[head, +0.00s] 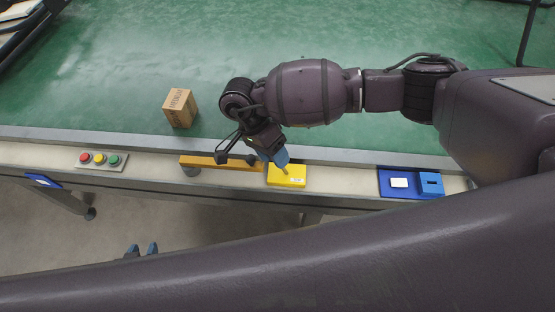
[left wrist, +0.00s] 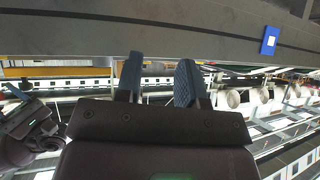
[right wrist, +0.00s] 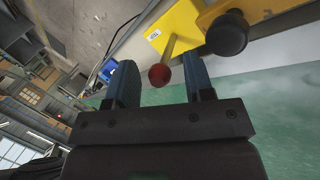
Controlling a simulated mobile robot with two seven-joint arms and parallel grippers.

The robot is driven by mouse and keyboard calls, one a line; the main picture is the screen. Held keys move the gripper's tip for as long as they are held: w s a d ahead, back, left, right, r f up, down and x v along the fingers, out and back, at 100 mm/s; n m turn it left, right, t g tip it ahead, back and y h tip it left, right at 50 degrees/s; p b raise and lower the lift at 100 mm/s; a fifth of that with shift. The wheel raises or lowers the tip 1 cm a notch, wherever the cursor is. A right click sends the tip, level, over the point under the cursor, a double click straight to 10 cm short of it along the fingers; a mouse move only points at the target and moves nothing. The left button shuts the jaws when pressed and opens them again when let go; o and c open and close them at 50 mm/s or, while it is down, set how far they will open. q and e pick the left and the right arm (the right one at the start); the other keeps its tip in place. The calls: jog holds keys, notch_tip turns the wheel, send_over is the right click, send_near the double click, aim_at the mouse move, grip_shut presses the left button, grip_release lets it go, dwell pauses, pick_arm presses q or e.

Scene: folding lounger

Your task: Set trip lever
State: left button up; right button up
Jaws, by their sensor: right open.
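The trip lever shows in the right wrist view as a thin rod with a red ball knob (right wrist: 159,76), coming out of a yellow block (right wrist: 174,30). In the head view the yellow block (head: 290,178) sits on the conveyor's near rail; the red knob is hidden there. My right gripper (head: 278,157) is over the block. In the right wrist view its open fingers (right wrist: 158,82) stand either side of the knob, with gaps visible. My left gripper (head: 142,249) is open and empty, low in front of the rail; its spread fingers show in the left wrist view (left wrist: 160,80).
A yellow bar (head: 225,163) lies along the rail, left of the block. A black round knob (right wrist: 227,33) is close to the right gripper's finger. A button panel (head: 101,160), a blue tray (head: 400,194) and a cardboard box (head: 180,108) on the green belt (head: 130,70) are also around.

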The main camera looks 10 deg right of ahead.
pick_arm(q)
jog(key=shift+w+d+r, duration=0.1)
jog(key=shift+w+r, duration=0.2)
jog(key=shift+w, duration=0.2)
pick_arm(e)
jog(key=v, duration=0.8)
pick_arm(q)
jog(key=shift+f, duration=0.1)
jog(key=shift+s+f, duration=0.25)
jog(key=shift+s, duration=0.25)
pick_arm(e)
jog(key=shift+s, duration=0.15)
